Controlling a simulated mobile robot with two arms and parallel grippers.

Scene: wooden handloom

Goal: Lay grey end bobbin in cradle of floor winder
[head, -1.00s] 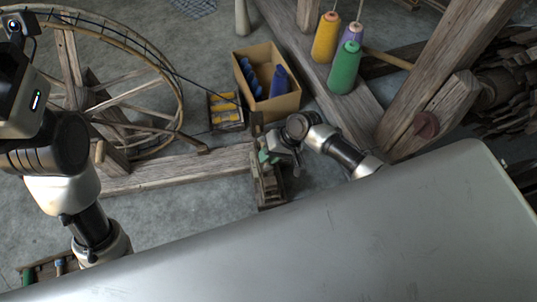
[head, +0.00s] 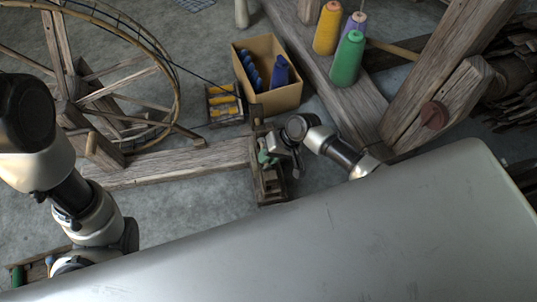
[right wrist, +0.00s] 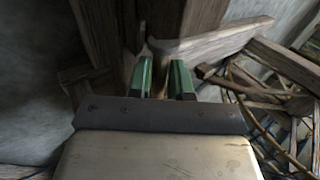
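The wooden floor winder has a large wheel (head: 160,65), a long beam (head: 190,165) and a small upright stand (head: 270,190) at the beam's right end. My right gripper (head: 266,158), with green fingers, is at the top of this stand. In the right wrist view its two fingers (right wrist: 161,80) are apart, with a narrow gap and no bobbin visible between them. Wood lies just beyond the fingertips. I cannot make out the grey end bobbin or the cradle's contents.
A cardboard box (head: 290,97) with blue bobbins and a small crate (head: 226,119) with yellow ones stand behind the stand. Green (head: 348,60), yellow (head: 327,30) and purple (head: 356,22) cones stand on a loom beam (head: 335,90). A bobbin tray (head: 36,266) is lower left.

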